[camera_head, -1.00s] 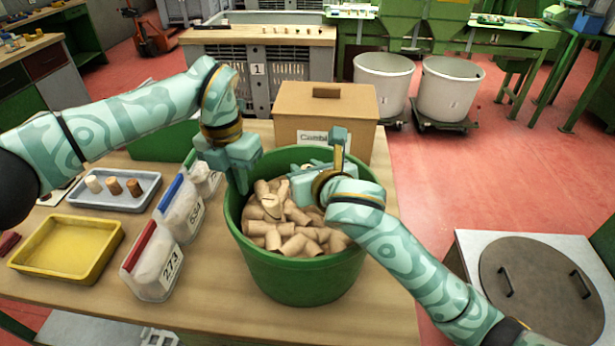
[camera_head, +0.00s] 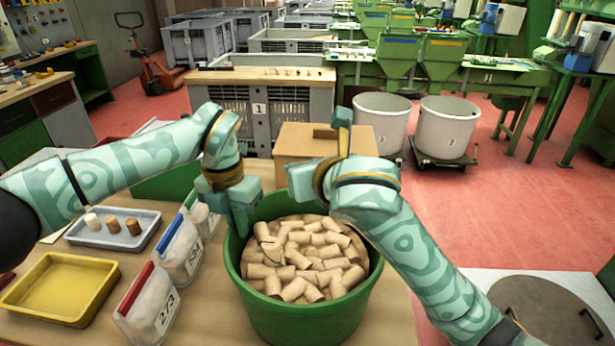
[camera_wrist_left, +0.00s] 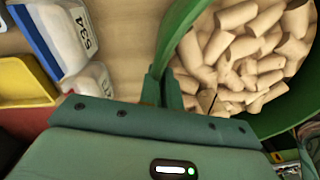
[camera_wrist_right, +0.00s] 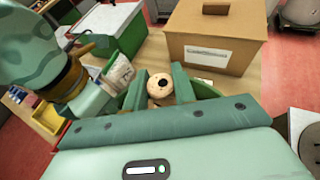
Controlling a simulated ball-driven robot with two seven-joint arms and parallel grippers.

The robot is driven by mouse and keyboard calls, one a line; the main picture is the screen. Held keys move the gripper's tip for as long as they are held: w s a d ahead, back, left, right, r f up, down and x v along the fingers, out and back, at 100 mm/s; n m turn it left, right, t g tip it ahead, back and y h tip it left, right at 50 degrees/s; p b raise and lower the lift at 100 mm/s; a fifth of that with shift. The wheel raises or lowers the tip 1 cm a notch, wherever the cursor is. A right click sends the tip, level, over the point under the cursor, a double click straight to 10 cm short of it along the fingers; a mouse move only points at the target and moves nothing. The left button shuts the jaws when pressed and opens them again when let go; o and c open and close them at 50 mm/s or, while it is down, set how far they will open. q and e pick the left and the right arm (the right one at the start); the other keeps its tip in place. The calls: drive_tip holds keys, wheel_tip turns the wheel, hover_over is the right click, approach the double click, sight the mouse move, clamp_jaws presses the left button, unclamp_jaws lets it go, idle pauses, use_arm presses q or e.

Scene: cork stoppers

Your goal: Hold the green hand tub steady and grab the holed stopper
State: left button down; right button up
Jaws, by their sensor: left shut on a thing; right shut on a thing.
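The green hand tub (camera_head: 305,322) stands on the table, full of tan cork stoppers (camera_head: 305,262). My left gripper (camera_head: 242,222) is shut on the tub's left rim; the left wrist view shows its fingers (camera_wrist_left: 160,88) on either side of the green wall. My right gripper (camera_head: 303,185) is raised above the tub's far side, its fingertips hidden in the head view. In the right wrist view its fingers (camera_wrist_right: 158,88) are shut on a round stopper with a dark hole (camera_wrist_right: 160,86), clear of the other corks.
A cardboard box (camera_head: 308,143) stands behind the tub. Left of it are bags with red and blue closures (camera_head: 148,308), a yellow tray (camera_head: 60,288) and a grey tray with three sample stoppers (camera_head: 112,229).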

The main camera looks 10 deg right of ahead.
use_arm(q)
drive_tip(key=c, duration=1.5)
unclamp_jaws()
drive_tip(key=shift+r, duration=0.15)
